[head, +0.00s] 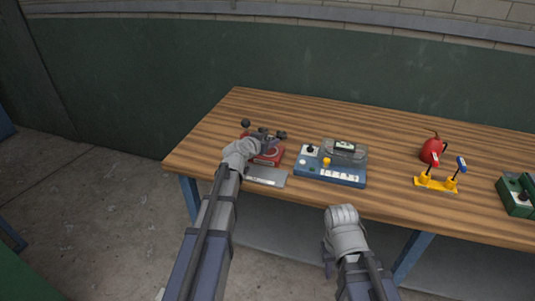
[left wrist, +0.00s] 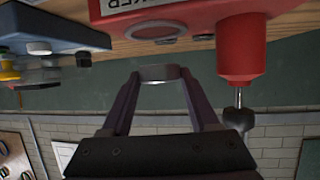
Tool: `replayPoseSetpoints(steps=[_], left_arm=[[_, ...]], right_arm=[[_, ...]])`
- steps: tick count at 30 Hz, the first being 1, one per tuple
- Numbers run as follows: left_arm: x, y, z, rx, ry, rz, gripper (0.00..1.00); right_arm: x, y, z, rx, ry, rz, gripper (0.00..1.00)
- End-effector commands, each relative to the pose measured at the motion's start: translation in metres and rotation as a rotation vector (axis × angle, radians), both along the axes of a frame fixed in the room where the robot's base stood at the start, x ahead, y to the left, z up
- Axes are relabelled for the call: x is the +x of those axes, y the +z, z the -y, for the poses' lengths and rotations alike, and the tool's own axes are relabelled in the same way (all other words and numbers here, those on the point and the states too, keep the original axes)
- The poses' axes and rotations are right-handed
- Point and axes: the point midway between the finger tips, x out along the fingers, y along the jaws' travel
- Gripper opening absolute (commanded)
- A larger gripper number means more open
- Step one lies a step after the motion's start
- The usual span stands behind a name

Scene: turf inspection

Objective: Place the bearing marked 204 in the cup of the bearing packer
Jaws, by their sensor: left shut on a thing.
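In the left wrist view, my left gripper (left wrist: 160,80) is shut on a metal ring-shaped bearing (left wrist: 162,73). Its marking cannot be read. The red bearing packer (left wrist: 165,27) is close by in that view, with partly visible lettering, a red cylinder and a metal stem with a dark knob. The bearing appears apart from the packer. In the head view, my left gripper (head: 265,141) is over the red packer (head: 270,156) and partly hides it. The packer's cup cannot be made out clearly. My right gripper (head: 328,256) hangs in front of the table edge; its jaws are not clear.
A grey plate (head: 266,177) lies in front of the packer. A blue device (head: 330,176) stands just right of it. A yellow stand with levers (head: 437,184), a red can (head: 432,151) and a green box (head: 517,196) are further right. The table behind is clear.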

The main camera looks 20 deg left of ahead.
Motion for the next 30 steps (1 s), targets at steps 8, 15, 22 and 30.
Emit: replayPoseSetpoints(steps=[8, 15, 22, 30], left_arm=[[0.0, -0.022, 0.0, 0.0, 0.0, 0.0, 0.0], [0.0, -0.038, 0.0, 0.0, 0.0, 0.001, 0.0], [0.0, -0.036, 0.0, 0.0, 0.0, 0.001, 0.0], [0.0, -0.039, 0.0, 0.0, 0.0, 0.0, 0.78]], right_arm=[[0.0, -0.023, 0.0, 0.0, 0.0, 0.0, 0.28], [0.0, -0.038, 0.0, 0.0, 0.001, 0.0, 0.28], [0.0, -0.037, 0.0, 0.0, 0.001, 0.0, 0.28], [0.0, -0.039, 0.0, 0.0, 0.001, 0.0, 0.28]])
